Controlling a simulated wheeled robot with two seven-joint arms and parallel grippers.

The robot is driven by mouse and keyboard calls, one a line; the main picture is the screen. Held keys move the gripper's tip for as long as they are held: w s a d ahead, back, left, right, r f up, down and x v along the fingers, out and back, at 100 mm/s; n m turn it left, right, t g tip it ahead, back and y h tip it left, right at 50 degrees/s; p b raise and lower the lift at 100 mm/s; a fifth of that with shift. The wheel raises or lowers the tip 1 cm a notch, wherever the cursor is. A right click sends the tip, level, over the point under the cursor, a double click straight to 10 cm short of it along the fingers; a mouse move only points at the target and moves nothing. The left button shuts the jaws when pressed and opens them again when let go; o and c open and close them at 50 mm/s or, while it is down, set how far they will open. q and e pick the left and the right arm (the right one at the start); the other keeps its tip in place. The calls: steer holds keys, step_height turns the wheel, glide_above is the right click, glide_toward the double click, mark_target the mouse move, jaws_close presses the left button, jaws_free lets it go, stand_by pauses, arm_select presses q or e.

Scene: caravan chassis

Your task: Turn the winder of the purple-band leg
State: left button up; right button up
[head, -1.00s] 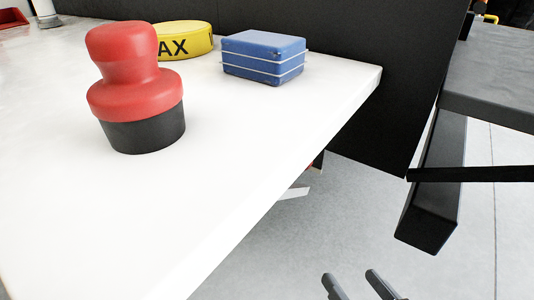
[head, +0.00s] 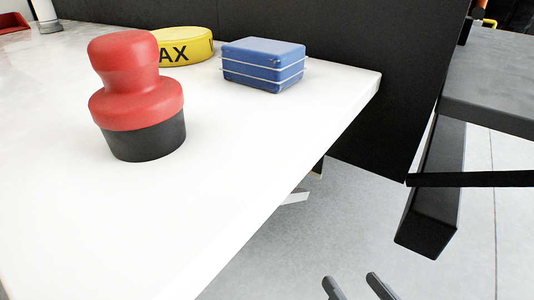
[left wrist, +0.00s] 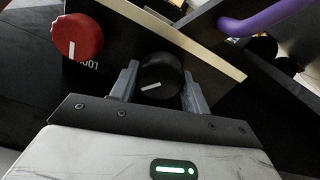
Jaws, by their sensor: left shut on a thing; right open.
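In the left wrist view, my left gripper (left wrist: 158,90) is shut on a black round knob (left wrist: 160,72) with a white pointer line, one finger on each side. The knob sits on a dark panel with a pale edge. A purple curved band (left wrist: 268,18) shows at the upper right, beyond the panel edge. Whether the knob belongs to the purple-band leg cannot be told. My right gripper (head: 353,287) is open and empty over the grey floor at the bottom of the head view. My left gripper is out of the head view.
A red knob (left wrist: 77,36) with a white line is left of the black one. A white worktop (head: 230,150) carries a red-and-black stamp-shaped object (head: 137,95), a yellow tin (head: 185,46) and a blue box (head: 263,65). A black beam (head: 430,200) stands at the right.

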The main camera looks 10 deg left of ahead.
arm_select(q)
steer(key=n, duration=0.2)
steer(key=shift+n, duration=0.3)
steer(key=n, duration=0.3)
steer(key=shift+n+p, duration=0.3)
steer(key=n, duration=0.6)
steer(key=shift+f, duration=0.1)
arm_select(e)
steer(key=shift+s+d+f, duration=0.1)
arm_select(q)
steer(key=o, duration=1)
steer(key=shift+a, duration=0.1)
